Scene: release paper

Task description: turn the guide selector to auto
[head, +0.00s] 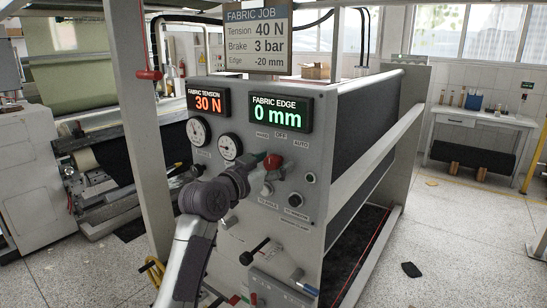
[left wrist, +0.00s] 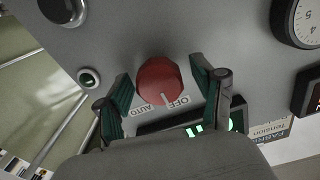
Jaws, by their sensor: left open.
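The guide selector is a red knob (head: 274,161) on the grey control panel (head: 318,120), below the labels OFF and AUTO. In the left wrist view the red knob (left wrist: 158,80) has a white pointer aimed close to OFF; AUTO (left wrist: 130,109) is printed to its left there. My left gripper (head: 262,169) is at the knob. Its green-padded fingers (left wrist: 167,95) are open, one on each side of the knob, with visible gaps. My right gripper is not in view.
The edge display (head: 280,113) reads 0 mm and the tension display (head: 208,102) 30 N. The job sign (head: 257,38) says 40 N, 3 bar, -20 mm. Two gauges (head: 230,146) and a black-knobbed lever (head: 253,251) are nearby.

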